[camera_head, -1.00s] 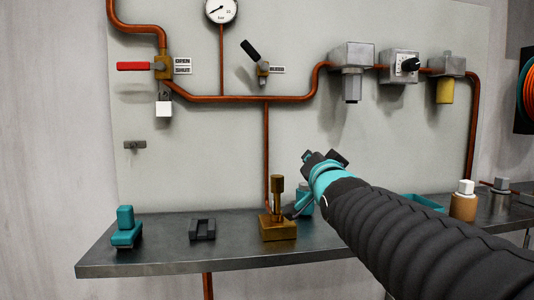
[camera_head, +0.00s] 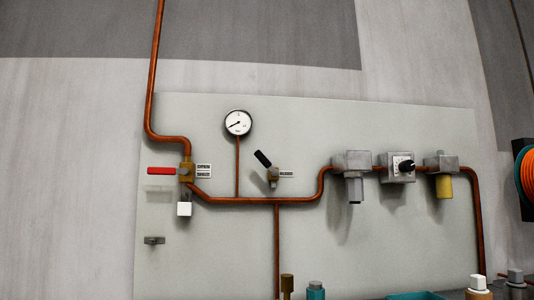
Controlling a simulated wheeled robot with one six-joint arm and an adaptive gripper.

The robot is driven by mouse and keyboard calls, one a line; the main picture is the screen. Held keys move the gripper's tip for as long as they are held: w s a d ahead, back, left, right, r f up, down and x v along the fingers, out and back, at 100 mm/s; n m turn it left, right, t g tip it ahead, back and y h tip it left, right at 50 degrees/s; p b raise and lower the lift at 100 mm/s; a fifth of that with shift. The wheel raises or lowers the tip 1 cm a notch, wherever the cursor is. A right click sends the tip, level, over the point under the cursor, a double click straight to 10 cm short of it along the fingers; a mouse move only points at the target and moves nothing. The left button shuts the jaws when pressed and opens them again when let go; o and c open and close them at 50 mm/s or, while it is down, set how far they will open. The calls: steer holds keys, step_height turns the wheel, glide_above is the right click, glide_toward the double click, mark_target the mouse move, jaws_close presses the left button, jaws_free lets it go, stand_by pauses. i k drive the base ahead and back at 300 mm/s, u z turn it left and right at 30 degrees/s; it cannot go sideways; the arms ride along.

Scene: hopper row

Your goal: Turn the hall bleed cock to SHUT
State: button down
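A red-handled valve (camera_head: 162,171) with an OPEN/SHUT label and a white tag hangs at left. A pressure gauge (camera_head: 238,123) sits above the pipe. Grey units (camera_head: 352,162) line the pipe at right. Bench items, including a teal tray (camera_head: 415,296), show at the bottom edge.

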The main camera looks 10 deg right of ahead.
mark_target(267, 165)
steer(key=k, duration=0.3)
steer(key=u, duration=1.85)
steer(key=i, duration=1.1)
steer(key=z, duration=1.9)
